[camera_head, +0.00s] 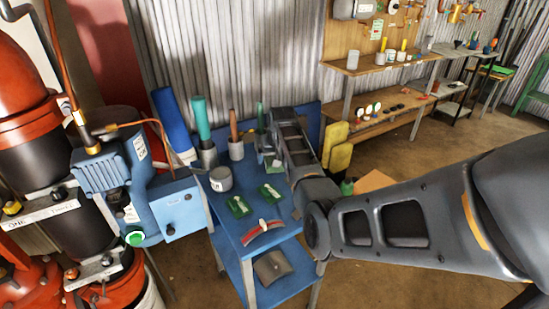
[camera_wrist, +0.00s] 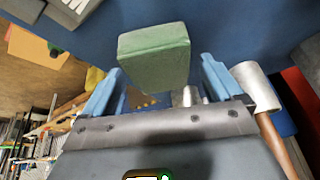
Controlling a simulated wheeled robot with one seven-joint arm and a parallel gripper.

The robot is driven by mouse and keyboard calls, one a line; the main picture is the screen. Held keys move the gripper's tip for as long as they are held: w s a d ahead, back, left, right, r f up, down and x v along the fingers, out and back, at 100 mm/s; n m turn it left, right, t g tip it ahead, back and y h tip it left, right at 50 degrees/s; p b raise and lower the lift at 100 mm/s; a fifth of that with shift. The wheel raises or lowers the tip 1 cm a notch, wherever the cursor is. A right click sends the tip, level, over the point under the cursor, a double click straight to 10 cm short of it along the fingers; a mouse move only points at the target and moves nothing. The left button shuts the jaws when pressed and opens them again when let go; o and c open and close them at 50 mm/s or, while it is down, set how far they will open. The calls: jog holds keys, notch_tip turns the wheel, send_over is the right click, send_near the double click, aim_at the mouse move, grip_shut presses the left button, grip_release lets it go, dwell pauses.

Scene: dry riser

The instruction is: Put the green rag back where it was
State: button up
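A green block-shaped thing, which looks like the folded green rag (camera_wrist: 153,55), shows in the wrist view just ahead of and between my fingertips. My gripper (camera_wrist: 161,68) has its two blue fingers spread apart, with a visible gap between the right finger and the rag. I cannot tell whether the left finger touches it. In the head view my gripper (camera_head: 270,152) is over the back right of the blue table (camera_head: 232,250), partly hidden by my arm. A small pale green patch there may be the rag.
The blue pump (camera_head: 140,180) stands left. Wooden shelves (camera_head: 375,63) stand behind.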

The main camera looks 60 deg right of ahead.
jog(key=v, duration=1.2)
